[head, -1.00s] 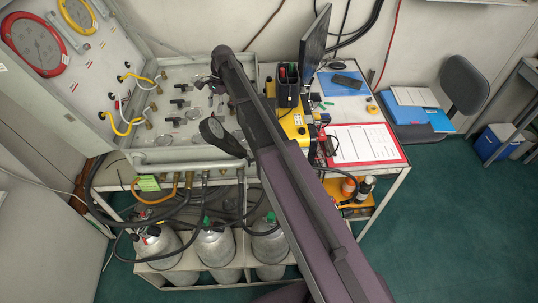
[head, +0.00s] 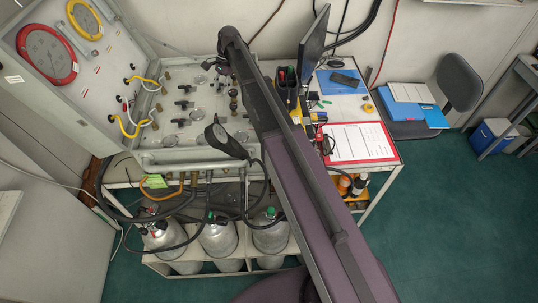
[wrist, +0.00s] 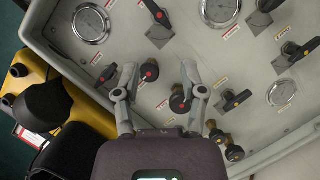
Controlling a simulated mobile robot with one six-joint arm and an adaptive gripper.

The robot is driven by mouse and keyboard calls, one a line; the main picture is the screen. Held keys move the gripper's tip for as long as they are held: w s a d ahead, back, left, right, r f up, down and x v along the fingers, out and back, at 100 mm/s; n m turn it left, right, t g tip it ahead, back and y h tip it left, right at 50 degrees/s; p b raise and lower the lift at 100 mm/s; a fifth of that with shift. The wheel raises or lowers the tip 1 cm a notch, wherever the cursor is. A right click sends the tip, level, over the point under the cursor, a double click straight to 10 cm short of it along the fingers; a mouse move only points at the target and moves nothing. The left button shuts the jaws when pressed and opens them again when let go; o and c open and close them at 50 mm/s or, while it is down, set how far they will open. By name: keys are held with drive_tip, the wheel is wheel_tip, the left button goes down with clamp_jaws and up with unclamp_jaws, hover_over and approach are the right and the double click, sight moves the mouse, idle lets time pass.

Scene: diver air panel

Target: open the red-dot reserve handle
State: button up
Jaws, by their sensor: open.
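In the wrist view my gripper (wrist: 158,70) is open, its two fingers spread over the grey valve panel (wrist: 190,35). A black handle with a red dot (wrist: 149,71) lies between the fingertips, nearer the left one; I cannot tell if they touch. Another black handle with a red dot (wrist: 158,14) is farther up the panel. More black handles (wrist: 236,99) stand at right. In the head view the panel (head: 160,112) is left of my arm, and my gripper is too small and hidden to read.
Round gauges (wrist: 91,23) and brass fittings (wrist: 233,152) stand out near the fingers. A yellow case (wrist: 30,72) borders the panel at left in the wrist view.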

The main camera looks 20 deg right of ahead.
drive_tip(key=s+d+f+n+t+h+b, duration=0.1)
drive_tip(key=s+d+f+n+b, duration=0.2)
drive_tip(key=s, duration=0.6)
drive_tip(key=s+d+f+n+t+h+b, duration=0.1)
drive_tip(key=s+d+f+n+b, duration=0.2)
drive_tip(key=s, duration=0.6)
drive_tip(key=s+d+f+n+t+h+b, duration=0.1)
drive_tip(key=s+d+f+n+b, duration=0.3)
drive_tip(key=s, duration=0.6)
drive_tip(key=shift+d+f+b, duration=0.5)
drive_tip(key=shift+f+b, duration=0.7)
drive_tip(key=shift+f, duration=0.4)
